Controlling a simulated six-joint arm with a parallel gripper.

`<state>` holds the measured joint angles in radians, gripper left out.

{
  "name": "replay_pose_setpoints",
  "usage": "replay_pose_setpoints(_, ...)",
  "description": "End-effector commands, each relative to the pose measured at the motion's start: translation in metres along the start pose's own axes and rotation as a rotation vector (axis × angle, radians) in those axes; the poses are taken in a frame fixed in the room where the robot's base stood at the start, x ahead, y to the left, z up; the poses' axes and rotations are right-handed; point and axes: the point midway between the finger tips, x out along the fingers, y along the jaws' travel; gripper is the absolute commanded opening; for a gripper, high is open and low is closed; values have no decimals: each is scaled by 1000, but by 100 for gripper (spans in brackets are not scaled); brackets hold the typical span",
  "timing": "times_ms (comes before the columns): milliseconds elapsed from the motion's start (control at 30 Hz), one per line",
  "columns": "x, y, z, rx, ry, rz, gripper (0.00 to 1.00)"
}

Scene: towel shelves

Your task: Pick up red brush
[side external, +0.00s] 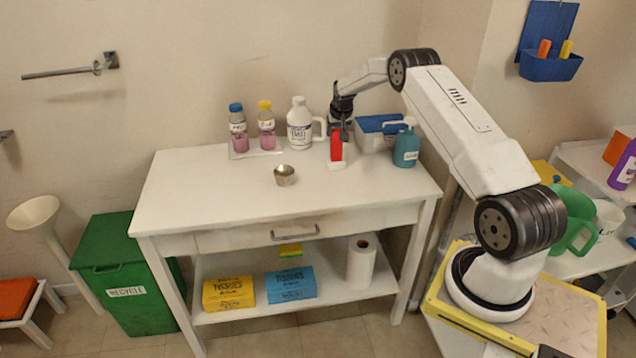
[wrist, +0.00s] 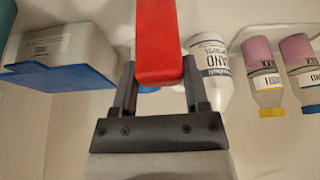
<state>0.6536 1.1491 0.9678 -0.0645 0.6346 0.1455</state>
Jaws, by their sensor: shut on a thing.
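The red brush (side external: 336,146) has a red handle and a white lower end. It is upright over the back right part of the white table, between the white jug and the blue-topped bin. My gripper (side external: 341,126) is above it, shut on the top of the red handle. In the wrist view the red handle (wrist: 158,40) sits between the two fingers of my gripper (wrist: 157,82). I cannot tell whether the brush's lower end touches the table.
A white jug (side external: 299,124) stands close left of the brush. A grey bin with blue (side external: 374,140) and a teal bottle (side external: 406,150) stand close right. Two pink bottles (side external: 266,128) and a small metal cup (side external: 284,175) are further left. The table's front is clear.

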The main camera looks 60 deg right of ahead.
Motion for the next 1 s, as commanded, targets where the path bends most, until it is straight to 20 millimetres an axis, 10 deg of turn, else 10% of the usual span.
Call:
replay_pose_setpoints(367, -9, 0, -4, 0, 2, 0, 0)
replay_pose_setpoints(1000, -83, 7, 4, 1, 2, 1, 0)
